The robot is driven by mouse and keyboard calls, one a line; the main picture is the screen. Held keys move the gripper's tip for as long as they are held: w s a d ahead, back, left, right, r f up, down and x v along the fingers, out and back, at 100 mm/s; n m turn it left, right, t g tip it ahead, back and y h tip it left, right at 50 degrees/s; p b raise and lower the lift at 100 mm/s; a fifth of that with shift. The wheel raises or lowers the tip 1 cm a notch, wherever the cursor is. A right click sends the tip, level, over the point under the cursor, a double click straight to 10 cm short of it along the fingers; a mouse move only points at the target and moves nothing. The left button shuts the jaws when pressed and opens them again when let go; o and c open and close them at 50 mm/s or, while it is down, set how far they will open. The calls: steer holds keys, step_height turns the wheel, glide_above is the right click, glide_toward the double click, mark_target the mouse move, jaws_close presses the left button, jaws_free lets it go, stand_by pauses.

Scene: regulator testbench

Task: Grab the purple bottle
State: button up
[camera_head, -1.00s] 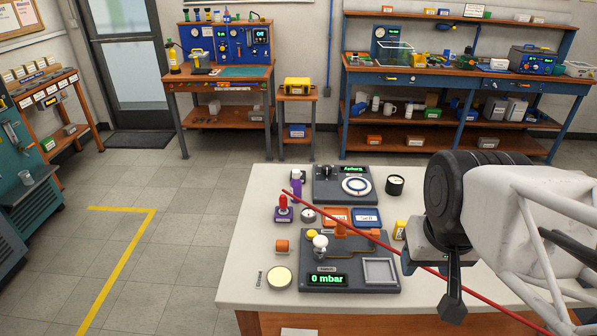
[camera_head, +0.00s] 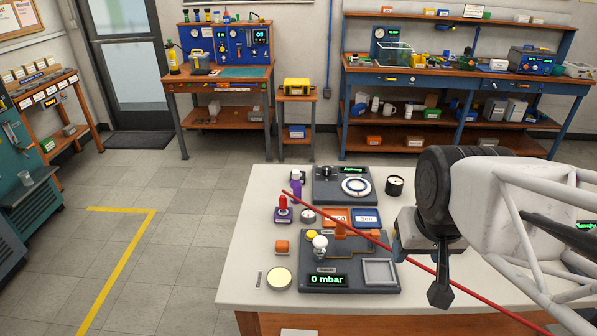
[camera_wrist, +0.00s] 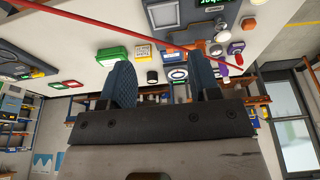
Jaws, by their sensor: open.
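The purple bottle (camera_head: 296,187) stands upright with a white cap near the far left edge of the white table, left of a dark panel. In the wrist view a purple shape, likely the same bottle (camera_wrist: 224,70), shows to the right of my fingers. My gripper (camera_head: 440,290) is over the right part of the table in the head view, well apart from the bottle. In the wrist view my gripper (camera_wrist: 162,68) has its two fingers spread with nothing held between them. In the head view one finger is hidden.
A red-topped purple item (camera_head: 283,211) stands just in front of the bottle. A round gauge (camera_head: 308,215), orange and blue trays (camera_head: 367,217) and a dark pressure panel (camera_head: 349,282) lie nearby. A thin red line (camera_head: 340,224) crosses the table view. The table's right front is mostly clear.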

steer(key=w+a+f+n+t, duration=0.1)
steer(key=w+a+f+t, duration=0.15)
steer(key=w, duration=0.45)
steer(key=w+a+f+t+y, duration=0.1)
steer(key=w+a, duration=0.2)
steer(key=w, duration=0.5)
steer(key=w+a+f+n+t, duration=0.1)
steer(key=w+a, duration=0.1)
steer(key=w, duration=0.5)
steer(key=n+t+y, duration=0.1)
steer(key=t+y, duration=0.2)
steer(key=t, duration=0.2)
glide_toward(297, 175)
steer(key=x, duration=0.5)
steer(key=shift+a, duration=0.2)
steer(key=shift+w+f, duration=0.1)
steer(key=shift+x, duration=1.2)
steer(key=shift+w, duration=0.1)
steer(key=shift+x, duration=2.55)
steer(key=shift+d, duration=0.15)
